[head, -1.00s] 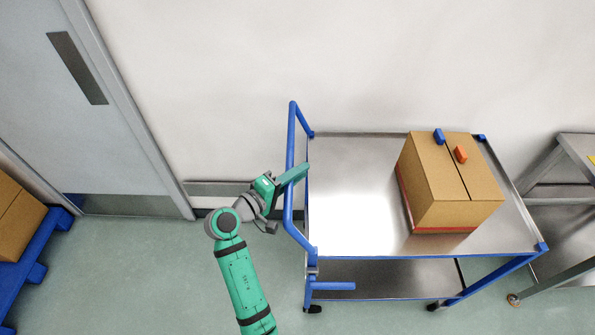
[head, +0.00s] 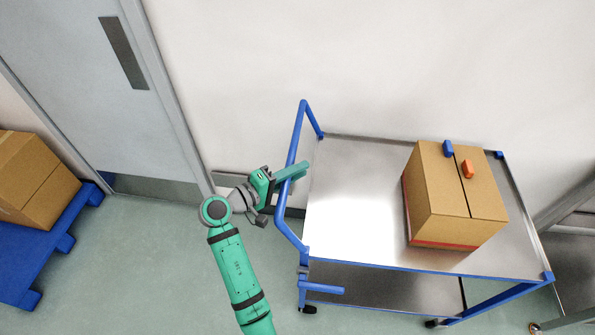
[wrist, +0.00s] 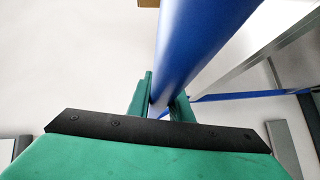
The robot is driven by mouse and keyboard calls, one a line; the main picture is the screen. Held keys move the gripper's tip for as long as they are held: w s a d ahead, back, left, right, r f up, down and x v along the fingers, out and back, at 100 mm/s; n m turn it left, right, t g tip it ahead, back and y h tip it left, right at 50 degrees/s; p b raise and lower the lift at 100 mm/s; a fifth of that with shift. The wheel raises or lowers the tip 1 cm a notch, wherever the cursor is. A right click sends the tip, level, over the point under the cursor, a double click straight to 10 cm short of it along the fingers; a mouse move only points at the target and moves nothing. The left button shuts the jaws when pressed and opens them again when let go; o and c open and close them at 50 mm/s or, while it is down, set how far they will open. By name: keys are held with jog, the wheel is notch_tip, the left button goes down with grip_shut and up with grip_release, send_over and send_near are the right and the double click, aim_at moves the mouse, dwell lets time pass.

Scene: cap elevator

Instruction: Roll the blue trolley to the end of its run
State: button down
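The blue trolley (head: 340,262) has steel shelves, blue legs and an upright blue push handle (head: 295,150) at its left end. It stands along the white wall. My gripper (head: 292,176) is at the handle's upright bar. In the wrist view my gripper (wrist: 163,108) has one green finger on each side of the blue bar (wrist: 190,45), closed onto it. The far side of the grip is partly hidden.
A cardboard box (head: 435,190) with a blue and an orange block on it sits on the trolley's top. A grey door (head: 75,95) is at the left. A blue pallet (head: 35,260) with a cardboard box (head: 35,180) stands left. A metal table (head: 575,265) is at the right edge.

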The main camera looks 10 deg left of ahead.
jog(key=c, duration=1.6)
grip_release()
jog(key=shift+w, duration=0.1)
jog(key=v, duration=1)
jog(key=shift+s+a, duration=0.25)
jog(key=shift+s, duration=0.1)
jog(key=shift+w, duration=0.15)
